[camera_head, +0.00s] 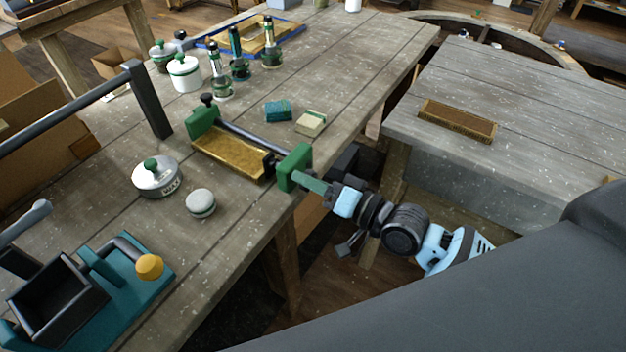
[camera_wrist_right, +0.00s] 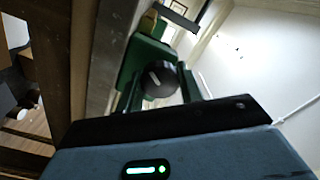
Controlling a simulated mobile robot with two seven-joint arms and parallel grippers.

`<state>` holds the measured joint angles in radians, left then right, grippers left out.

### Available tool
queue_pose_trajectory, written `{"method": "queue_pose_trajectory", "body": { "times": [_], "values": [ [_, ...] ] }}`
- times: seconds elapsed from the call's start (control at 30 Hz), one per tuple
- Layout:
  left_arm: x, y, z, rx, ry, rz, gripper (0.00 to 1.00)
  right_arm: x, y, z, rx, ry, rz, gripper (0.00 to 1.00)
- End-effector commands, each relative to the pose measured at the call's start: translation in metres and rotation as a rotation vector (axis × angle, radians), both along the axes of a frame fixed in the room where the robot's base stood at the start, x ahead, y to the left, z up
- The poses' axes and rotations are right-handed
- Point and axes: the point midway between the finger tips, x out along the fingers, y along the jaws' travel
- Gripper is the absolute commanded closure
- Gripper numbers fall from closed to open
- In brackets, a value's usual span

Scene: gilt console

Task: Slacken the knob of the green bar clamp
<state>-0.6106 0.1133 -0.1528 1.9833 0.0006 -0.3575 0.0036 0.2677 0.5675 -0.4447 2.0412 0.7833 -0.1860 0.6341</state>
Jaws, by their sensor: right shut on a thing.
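The green bar clamp lies across the gilt piece (camera_head: 232,153) on the workbench. Its far jaw (camera_head: 202,121) is at the left, its near jaw (camera_head: 294,167) at the bench's front edge, and a dark bar (camera_head: 250,137) joins them. My right gripper (camera_head: 316,185) reaches the near jaw's outer side from the right. In the right wrist view, the clamp's black knob (camera_wrist_right: 160,79) with a white mark sits between the fingertips (camera_wrist_right: 163,88), and the gripper is shut on it. The head view hides the knob. My left gripper is not in view.
A wax tin (camera_head: 157,178) and a round pale-topped item (camera_head: 201,203) stand left of the clamp. A teal sponge (camera_head: 278,110) and a pale block (camera_head: 311,123) lie behind it.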

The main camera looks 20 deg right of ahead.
Motion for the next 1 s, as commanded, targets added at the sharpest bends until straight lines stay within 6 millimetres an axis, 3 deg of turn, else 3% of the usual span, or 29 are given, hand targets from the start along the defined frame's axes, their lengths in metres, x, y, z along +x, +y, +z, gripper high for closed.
{"method": "queue_pose_trajectory", "body": {
  "times": [0.5,1.0],
  "values": [
    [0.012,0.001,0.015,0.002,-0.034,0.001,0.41,0.001,0.001,0.005,-0.338,-0.276,-0.002,0.86],
    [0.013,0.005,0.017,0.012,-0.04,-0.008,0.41,0.001,0.001,0.004,-0.467,-0.375,-0.003,0.86]
  ]
}}
